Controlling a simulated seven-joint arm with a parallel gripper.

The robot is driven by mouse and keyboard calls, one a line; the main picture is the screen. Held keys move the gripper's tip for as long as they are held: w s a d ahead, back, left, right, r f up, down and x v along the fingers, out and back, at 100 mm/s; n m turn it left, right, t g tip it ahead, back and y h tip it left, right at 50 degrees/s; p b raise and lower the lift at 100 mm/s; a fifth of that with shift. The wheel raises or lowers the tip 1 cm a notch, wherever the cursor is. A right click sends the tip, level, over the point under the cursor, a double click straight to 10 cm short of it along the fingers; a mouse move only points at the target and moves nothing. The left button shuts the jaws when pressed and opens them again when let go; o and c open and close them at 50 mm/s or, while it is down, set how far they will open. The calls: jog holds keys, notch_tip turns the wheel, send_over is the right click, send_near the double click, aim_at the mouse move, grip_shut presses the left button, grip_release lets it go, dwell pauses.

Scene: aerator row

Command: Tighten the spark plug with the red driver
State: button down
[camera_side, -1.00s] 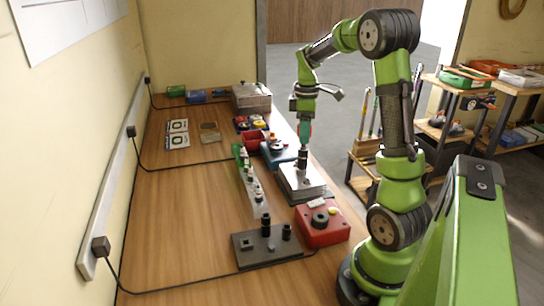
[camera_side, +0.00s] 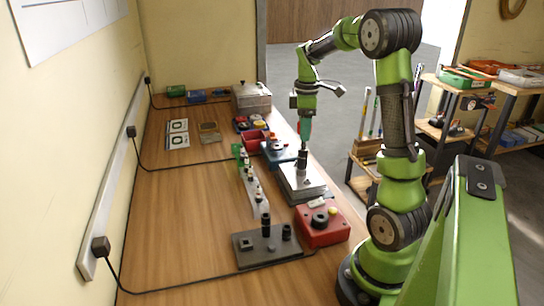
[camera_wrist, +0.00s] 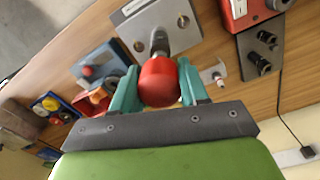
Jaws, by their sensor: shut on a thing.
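My gripper (camera_wrist: 158,88) has teal fingers shut on the red driver (camera_wrist: 159,82), whose rounded red end fills the gap between them. In the side view my gripper (camera_side: 304,131) points down over a metal block (camera_side: 311,184) at the bench's right edge. The driver's dark lower part (camera_side: 302,158) reaches down toward the block's top. In the wrist view its dark shaft (camera_wrist: 159,43) lies over the block's grey top plate (camera_wrist: 146,16). I cannot make out the spark plug; the driver's tip hides that spot, and contact cannot be told.
A red box with a dark knob (camera_side: 320,218) and a dark plate with black posts (camera_side: 244,252) stand in front. A pale strip with several fittings (camera_side: 250,184) runs left of the block. A blue unit (camera_side: 273,149) stands behind. The bench's left middle is clear.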

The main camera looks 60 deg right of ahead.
jog(key=shift+r, duration=1.85)
